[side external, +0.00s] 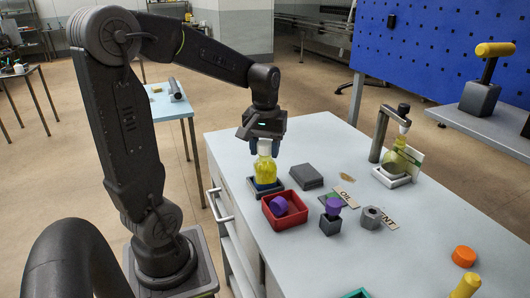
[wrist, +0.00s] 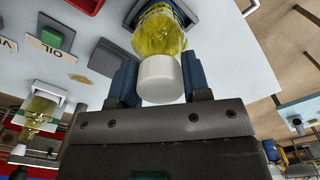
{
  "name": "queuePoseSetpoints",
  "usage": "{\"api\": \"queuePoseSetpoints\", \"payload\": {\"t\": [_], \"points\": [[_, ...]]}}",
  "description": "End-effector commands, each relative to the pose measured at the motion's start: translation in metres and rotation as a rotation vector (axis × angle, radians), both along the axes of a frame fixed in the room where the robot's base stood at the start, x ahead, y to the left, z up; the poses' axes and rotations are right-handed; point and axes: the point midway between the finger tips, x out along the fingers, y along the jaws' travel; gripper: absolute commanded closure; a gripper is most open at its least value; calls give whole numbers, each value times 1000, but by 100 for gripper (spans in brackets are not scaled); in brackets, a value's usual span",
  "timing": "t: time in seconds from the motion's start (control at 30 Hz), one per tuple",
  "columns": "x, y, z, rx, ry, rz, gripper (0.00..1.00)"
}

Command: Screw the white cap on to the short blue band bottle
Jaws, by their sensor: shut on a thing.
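The white cap (side external: 264,146) sits at the top of a short bottle (side external: 266,167) with yellow contents, which stands upright in a dark square holder (side external: 255,192) at the table's left edge. A blue band shows low on the bottle. In the wrist view the white cap (wrist: 160,80) is between my gripper's dark blue fingers, with the bottle (wrist: 157,34) directly beyond it. My gripper (side external: 265,143) points down and is shut on the cap. The cap appears in line with the bottle and against its neck; I cannot tell how far the threads are engaged.
Close by are a red tray (side external: 304,219) holding a purple piece, a dark grey block (side external: 306,176), and a purple piece on a dark cube (side external: 331,225). A second yellow bottle stands under a grey post stand (side external: 380,135). An orange cap (side external: 464,256) lies right.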

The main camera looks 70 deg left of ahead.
Motion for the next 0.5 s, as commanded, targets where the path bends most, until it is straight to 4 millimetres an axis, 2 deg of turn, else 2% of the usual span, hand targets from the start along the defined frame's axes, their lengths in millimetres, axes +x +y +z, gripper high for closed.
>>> {"api": "queuePoseSetpoints", "payload": {"t": [0.23,0.5], "points": [[0,0,0,0,0,-138,72],[0,0,0,0,0,-154,72]]}}
